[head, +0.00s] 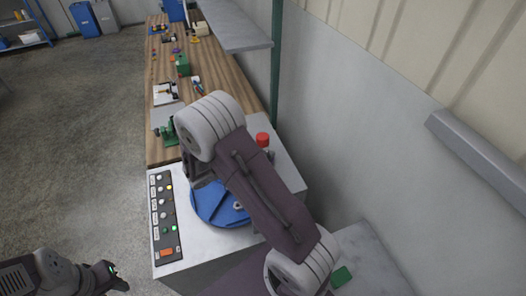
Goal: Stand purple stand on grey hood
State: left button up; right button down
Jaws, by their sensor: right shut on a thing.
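My right arm comes up from the bottom and bends over the bench. Its gripper (192,178) points down at the left rim of a blue round turntable (218,205). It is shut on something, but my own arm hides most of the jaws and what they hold. I cannot make out the purple stand; a small purple thing (176,51) lies far up the wooden bench. A small grey piece (238,206) sits on the turntable; I cannot tell whether it is the grey hood. My left gripper (116,276) is low at the left, apart from the bench; its jaws are unclear.
A control panel (163,218) with buttons runs along the bench's left edge. A red button (262,140) stands right of my arm. A green clamp-like thing (169,132) and several small parts stand on the wooden bench (227,72). A grey shelf (235,25) and wall bound the right.

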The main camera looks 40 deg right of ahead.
jog(key=shift+f, duration=0.1)
jog(key=c, duration=1)
grip_release()
jog(key=shift+c, duration=0.2)
jog(key=shift+r, duration=0.2)
jog(key=b+v, duration=0.1)
jog(key=v, duration=1.1)
